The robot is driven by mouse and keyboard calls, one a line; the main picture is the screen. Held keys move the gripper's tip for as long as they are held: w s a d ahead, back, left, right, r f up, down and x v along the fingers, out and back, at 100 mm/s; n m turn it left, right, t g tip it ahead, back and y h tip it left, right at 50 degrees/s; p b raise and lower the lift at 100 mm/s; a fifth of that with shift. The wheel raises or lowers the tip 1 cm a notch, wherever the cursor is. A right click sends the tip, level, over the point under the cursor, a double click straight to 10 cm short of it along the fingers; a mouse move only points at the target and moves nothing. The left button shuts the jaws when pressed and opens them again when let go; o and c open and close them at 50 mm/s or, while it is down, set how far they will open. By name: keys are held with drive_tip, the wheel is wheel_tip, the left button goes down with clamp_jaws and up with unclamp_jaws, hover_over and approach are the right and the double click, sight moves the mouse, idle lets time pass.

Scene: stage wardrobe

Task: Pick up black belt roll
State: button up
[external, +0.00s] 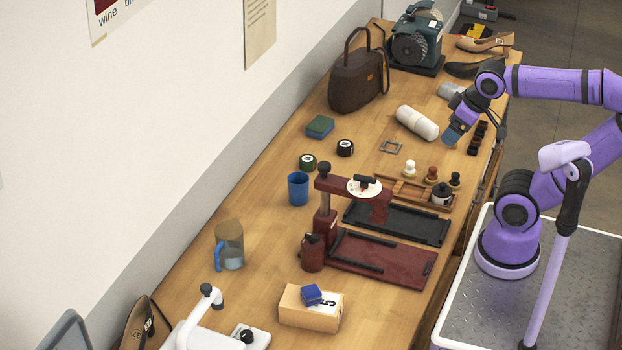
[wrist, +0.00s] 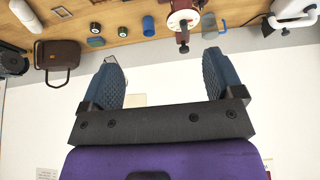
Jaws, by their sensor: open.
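The black belt roll (external: 345,148) is a short black cylinder with a pale mark. It stands on the wooden table, between the green-and-blue sponge and the white rolled cloth; it also shows near the top of the wrist view (wrist: 95,27). My gripper (external: 453,134) is above the table's right side, to the right of the roll and well apart from it. In the wrist view its two blue fingers (wrist: 162,62) are spread, with nothing held between them.
A dark green roll (external: 307,162) is close by, with a sponge (external: 320,126) behind and a blue cup (external: 298,189) in front. A white rolled cloth (external: 417,122) and square buckle (external: 391,147) lie toward my gripper. A dark red press (external: 325,228) stands nearer the front.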

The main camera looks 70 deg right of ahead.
drive_tip(key=shift+w, duration=0.1)
drive_tip(key=w+d+r+n+g, duration=0.1)
drive_tip(key=w+d, duration=0.2)
drive_tip(key=w, duration=0.4)
drive_tip(key=w+d+r, duration=0.2)
drive_tip(key=w, duration=0.5)
drive_tip(key=n+g, duration=0.4)
drive_tip(key=n, duration=0.1)
hover_over(345, 144)
wheel_tip(345, 144, down, 35)
drive_tip(key=f, duration=0.5)
drive_tip(key=shift+s+d+f, duration=0.1)
drive_tip(key=shift+s+d, duration=0.05)
drive_tip(key=shift+d, duration=0.1)
drive_tip(key=shift+a+f, duration=0.15)
drive_tip(key=shift+f, duration=2.6)
drive_tip(key=c, duration=1.1)
